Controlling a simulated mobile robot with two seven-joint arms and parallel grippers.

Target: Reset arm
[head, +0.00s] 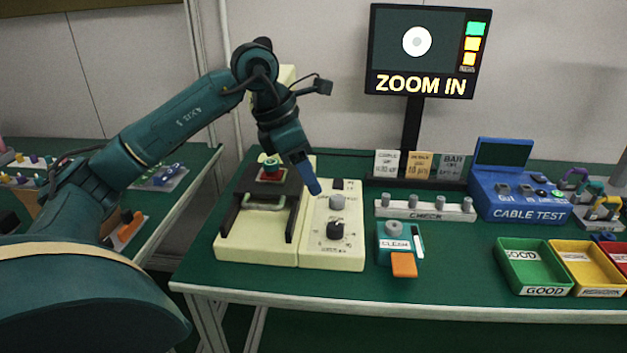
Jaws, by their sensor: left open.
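My left arm comes in from the left, and its gripper (314,188) hangs over the cream lapping machine, its tip close to the grey button (337,202). The gap between its fingers is hard to see from here, and nothing shows in them. A red and green piece (270,168) sits at the back of that frame. A black dial (334,230) is on the right half. My right gripper is not in view.
Right of the machine are a teal CLEAN holder (394,240), a CHECK strip (424,208), a blue CABLE TEST box (518,200) and a green GOOD tray (530,270) beside yellow and red trays. A monitor (424,50) reads ZOOM IN. The green front strip of table is clear.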

